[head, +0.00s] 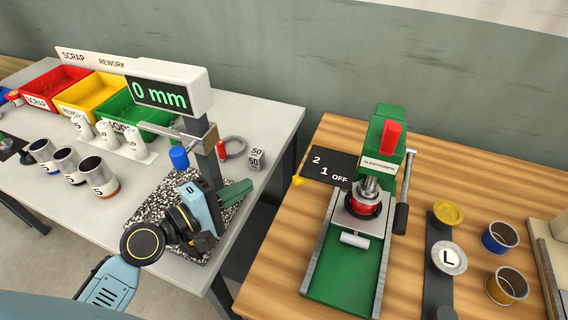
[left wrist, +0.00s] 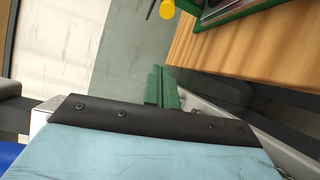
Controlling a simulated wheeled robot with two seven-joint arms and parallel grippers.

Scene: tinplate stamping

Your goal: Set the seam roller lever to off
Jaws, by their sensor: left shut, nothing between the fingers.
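The seam roller (head: 345,262) is a green machine with a red block on top, on the wooden bench. A dark plate (head: 323,167) at its left side reads 2, 1, OFF from left to right. A yellow lever tip (head: 298,180) shows at the plate's left edge, nearest the 2. The tip also shows at the top of the left wrist view (left wrist: 167,9). My left gripper (head: 238,191) has green fingers, shut and empty, left of the lever and apart from it. The fingers also show in the left wrist view (left wrist: 164,88). My right gripper is out of view.
A gauge stand with a 0 mm display (head: 160,94) stands behind my left gripper on the grey table (head: 280,118). A gap separates that table from the wooden bench (head: 440,150). Red, yellow and green bins (head: 92,92) and several cans stand at left.

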